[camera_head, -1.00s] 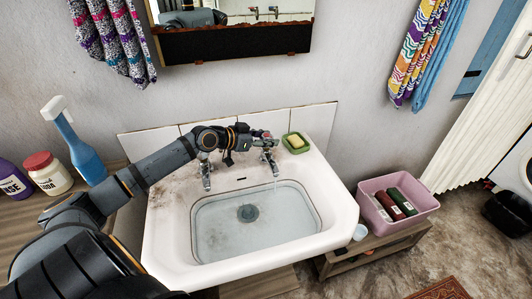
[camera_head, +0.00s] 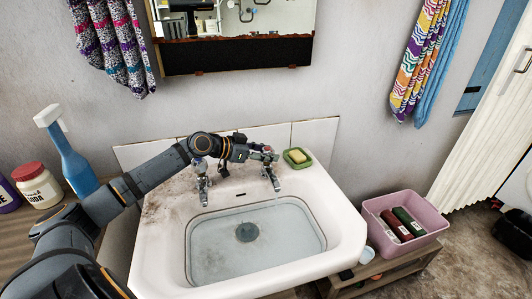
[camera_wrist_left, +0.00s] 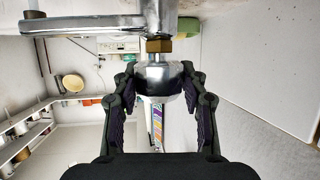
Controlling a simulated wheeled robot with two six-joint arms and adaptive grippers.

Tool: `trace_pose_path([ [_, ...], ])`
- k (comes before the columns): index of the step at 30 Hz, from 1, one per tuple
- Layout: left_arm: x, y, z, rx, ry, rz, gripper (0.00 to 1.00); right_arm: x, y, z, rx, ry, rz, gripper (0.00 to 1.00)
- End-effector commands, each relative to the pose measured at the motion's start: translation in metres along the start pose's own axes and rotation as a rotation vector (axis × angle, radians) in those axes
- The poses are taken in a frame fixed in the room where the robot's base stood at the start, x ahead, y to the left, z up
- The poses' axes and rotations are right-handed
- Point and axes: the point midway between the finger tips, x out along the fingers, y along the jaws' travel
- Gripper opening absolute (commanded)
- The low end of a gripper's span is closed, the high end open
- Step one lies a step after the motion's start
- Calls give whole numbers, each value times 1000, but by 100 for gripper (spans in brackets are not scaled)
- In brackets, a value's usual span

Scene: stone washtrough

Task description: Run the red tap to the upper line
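The red tap (camera_head: 275,178) is the right-hand chrome tap on the white basin (camera_head: 150,262). A small red spot shows at its top, partly behind my left gripper (camera_head: 266,153). In the left wrist view the tap's handle (camera_wrist_left: 160,85) sits between the fingers of my left gripper (camera_wrist_left: 160,90), whose tips close against its sides. A brass nut and chrome body show beyond it. No stream shows under the spout. Clear water (camera_head: 220,255) stands in the bowl over the dark drain. A thin line runs around the bowl near its rim. My right gripper is out of view.
A second chrome tap (camera_head: 203,190) stands left of the red one. A green soap dish (camera_head: 297,160) sits at the basin's back right corner. A blue spray bottle (camera_head: 72,160) and a white jar (camera_head: 38,188) stand at left. A pink crate (camera_head: 432,222) is at right.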

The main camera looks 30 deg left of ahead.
Motion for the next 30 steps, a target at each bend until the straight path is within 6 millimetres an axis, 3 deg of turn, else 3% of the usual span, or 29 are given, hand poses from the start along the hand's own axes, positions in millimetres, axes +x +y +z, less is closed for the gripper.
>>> trace_pose_path([
  [4,0,0,-1,0,3,0,64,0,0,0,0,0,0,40],
  [14,-2,0,-6,1,6,-1,64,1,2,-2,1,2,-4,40],
  [24,-31,-1,-69,4,8,-3,64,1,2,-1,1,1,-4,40],
  [30,-41,0,-92,0,8,-2,64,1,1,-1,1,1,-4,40],
])
